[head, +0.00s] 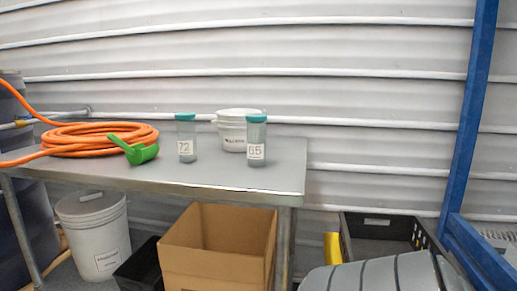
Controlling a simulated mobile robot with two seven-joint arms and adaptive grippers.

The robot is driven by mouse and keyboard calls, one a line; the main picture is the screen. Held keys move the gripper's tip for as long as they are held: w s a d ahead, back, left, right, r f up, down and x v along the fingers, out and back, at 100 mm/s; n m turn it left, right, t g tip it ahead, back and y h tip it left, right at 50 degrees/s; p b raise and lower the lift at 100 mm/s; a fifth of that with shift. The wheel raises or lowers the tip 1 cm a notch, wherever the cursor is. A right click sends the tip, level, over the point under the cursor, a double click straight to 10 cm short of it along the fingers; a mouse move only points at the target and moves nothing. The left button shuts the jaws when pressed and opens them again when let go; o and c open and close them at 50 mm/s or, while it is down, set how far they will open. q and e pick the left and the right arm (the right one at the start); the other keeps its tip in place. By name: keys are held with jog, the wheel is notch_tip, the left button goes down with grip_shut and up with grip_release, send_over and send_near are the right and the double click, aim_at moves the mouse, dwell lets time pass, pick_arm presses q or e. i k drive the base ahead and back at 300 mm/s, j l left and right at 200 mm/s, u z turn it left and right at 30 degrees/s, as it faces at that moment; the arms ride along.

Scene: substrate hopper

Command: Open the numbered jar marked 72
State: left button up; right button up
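The jar marked 72 (186,137) stands upright on the metal table (215,178). It is clear with a teal lid (185,116) on top and a white label on its front. A similar jar marked 65 (256,138) stands to its right, also with a teal lid. Neither of my grippers shows in the head view.
A white bucket (232,130) stands behind, between the jars. A green scoop (135,151) and a coiled orange hose (100,137) lie to the left. Below are a cardboard box (212,265), a white bucket (98,235) and a black crate (385,230). A blue post (468,110) rises at right.

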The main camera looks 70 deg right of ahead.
aim_at(186, 128)
jog(key=z, duration=1.8)
